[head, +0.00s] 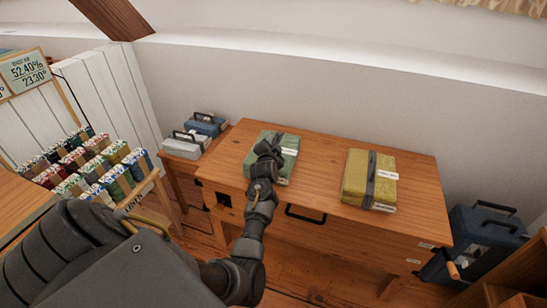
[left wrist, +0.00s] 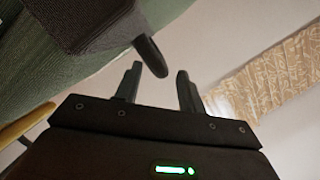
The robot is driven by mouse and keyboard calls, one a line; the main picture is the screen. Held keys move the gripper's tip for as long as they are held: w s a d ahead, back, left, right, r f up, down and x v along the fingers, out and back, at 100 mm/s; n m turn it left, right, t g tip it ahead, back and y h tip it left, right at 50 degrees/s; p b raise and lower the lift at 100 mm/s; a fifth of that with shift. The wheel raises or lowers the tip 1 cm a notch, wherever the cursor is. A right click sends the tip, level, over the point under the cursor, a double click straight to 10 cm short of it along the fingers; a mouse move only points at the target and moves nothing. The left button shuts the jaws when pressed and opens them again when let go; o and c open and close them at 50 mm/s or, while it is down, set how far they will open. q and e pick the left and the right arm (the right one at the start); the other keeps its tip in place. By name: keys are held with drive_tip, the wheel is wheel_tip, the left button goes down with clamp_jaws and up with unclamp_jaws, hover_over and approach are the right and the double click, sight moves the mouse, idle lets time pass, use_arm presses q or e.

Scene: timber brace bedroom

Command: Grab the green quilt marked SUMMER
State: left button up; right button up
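The green quilt (head: 290,165) lies folded on the wooden chest (head: 325,165), with a pale label whose lettering is too small to read. My left gripper (head: 272,140) is over the quilt and my arm hides its middle. In the left wrist view the green quilt (left wrist: 40,65) fills the upper left, with a dark strap or handle (left wrist: 90,20) on it. My left gripper (left wrist: 157,78) is open there, its two fingers apart. The end of the dark handle piece is close to the gap between the fingertips; contact cannot be told. My right gripper is not in view.
A yellow quilt (head: 356,175) with a dark strap lies on the chest's right part. Grey and blue cases (head: 185,147) stand left of the chest. A dark blue case (head: 485,235) stands at right. A rack of patterned packs (head: 85,165) is at left.

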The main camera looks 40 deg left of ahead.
use_arm(q)
drive_tip(key=shift+x, duration=1.1)
clamp_jaws()
drive_tip(key=shift+f, duration=0.1)
idle(0.4)
